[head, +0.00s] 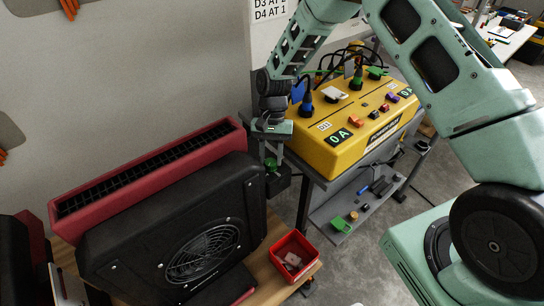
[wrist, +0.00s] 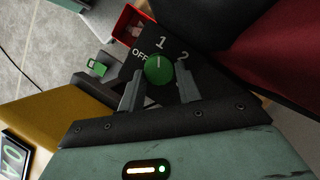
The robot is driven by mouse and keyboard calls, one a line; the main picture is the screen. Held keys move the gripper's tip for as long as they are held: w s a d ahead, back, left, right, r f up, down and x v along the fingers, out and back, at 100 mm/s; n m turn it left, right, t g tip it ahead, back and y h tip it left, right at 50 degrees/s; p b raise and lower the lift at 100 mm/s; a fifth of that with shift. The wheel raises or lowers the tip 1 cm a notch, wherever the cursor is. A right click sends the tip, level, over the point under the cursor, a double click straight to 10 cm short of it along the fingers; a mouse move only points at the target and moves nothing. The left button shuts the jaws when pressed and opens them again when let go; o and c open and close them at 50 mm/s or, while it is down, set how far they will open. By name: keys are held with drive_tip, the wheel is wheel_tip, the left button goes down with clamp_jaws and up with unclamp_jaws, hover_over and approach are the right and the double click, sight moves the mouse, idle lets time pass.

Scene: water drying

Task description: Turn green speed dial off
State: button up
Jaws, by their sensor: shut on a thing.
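The green speed dial (wrist: 158,70) sits on a black panel (wrist: 128,66) marked OFF, 1 and 2. Its pale pointer line appears to point at 1. My gripper (wrist: 159,82) has one finger on each side of the dial and is shut on it. In the head view, my gripper (head: 272,150) reaches down to the right end of the black and red fan unit (head: 170,225). A bit of the green dial (head: 270,164) shows there, partly hidden by my gripper.
A yellow power box (head: 340,150) with cables and 0 A displays stands on a grey cart right of my gripper. A red bin (head: 293,240) sits on the wooden table below. A shelf (head: 355,215) with small items is under the box.

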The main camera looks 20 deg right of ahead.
drive_tip(key=shift+w+a+n+h, duration=0.15)
drive_tip(key=shift+n+h, duration=0.25)
drive_tip(key=shift+n, duration=0.8)
drive_tip(key=o, duration=1)
drive_tip(key=shift+c, duration=0.2)
drive_tip(key=b+v, duration=0.3)
drive_tip(key=v, duration=1.4)
drive_tip(key=shift+w, duration=0.3)
drive_tip(key=shift+r, duration=0.1)
